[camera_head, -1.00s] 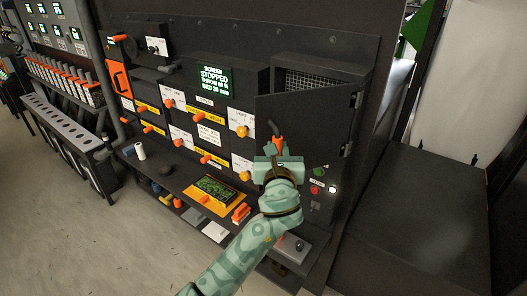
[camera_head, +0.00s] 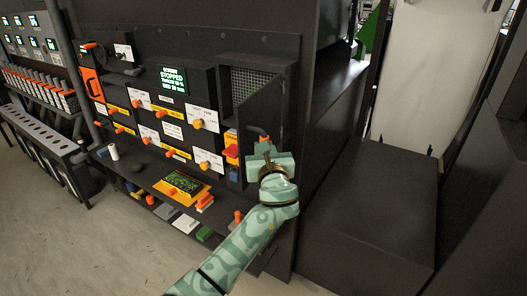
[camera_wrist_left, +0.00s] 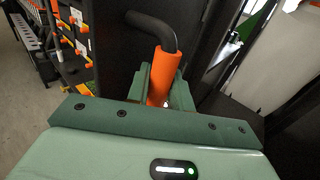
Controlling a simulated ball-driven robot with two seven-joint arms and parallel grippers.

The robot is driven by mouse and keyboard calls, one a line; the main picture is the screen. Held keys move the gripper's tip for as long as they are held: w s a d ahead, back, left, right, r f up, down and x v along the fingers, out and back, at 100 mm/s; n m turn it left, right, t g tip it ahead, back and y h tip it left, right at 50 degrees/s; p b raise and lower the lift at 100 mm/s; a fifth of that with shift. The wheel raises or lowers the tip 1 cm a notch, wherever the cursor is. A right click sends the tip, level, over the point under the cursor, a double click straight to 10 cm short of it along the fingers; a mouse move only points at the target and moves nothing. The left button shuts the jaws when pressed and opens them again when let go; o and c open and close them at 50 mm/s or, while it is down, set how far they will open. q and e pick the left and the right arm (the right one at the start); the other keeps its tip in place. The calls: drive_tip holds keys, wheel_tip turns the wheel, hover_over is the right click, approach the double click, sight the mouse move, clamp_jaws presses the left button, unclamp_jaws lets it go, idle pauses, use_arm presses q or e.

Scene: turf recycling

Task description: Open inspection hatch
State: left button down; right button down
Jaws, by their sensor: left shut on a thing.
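The inspection hatch is a dark door (camera_head: 262,112) on the right part of the dark panel. It stands swung partly outward, with its right side at the hinges. A wire mesh (camera_head: 247,82) and a red-orange part (camera_head: 231,150) show in the opening at its left. My left gripper (camera_head: 266,150) is shut on the hatch's orange handle grip, at the door's lower part. In the left wrist view the orange grip (camera_wrist_left: 160,75) with its bent black bar stands between the green fingers (camera_wrist_left: 161,90). My right gripper is not in view.
A screen reading STOPPED (camera_head: 173,80) and several orange knobs sit left of the hatch. A large dark box (camera_head: 370,210) stands at the right. Open floor (camera_head: 120,235) lies at the front left.

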use_arm(q)
drive_tip(key=shift+d+r, duration=0.15)
drive_tip(key=shift+d, duration=0.25)
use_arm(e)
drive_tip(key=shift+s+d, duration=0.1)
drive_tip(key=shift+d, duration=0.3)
use_arm(q)
drive_tip(key=shift+y, duration=0.3)
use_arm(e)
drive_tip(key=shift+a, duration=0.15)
use_arm(q)
drive_tip(key=c, duration=1.3)
unclamp_jaws()
drive_tip(key=shift+w, duration=0.2)
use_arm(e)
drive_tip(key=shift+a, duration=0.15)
use_arm(q)
drive_tip(key=shift+a, duration=0.15)
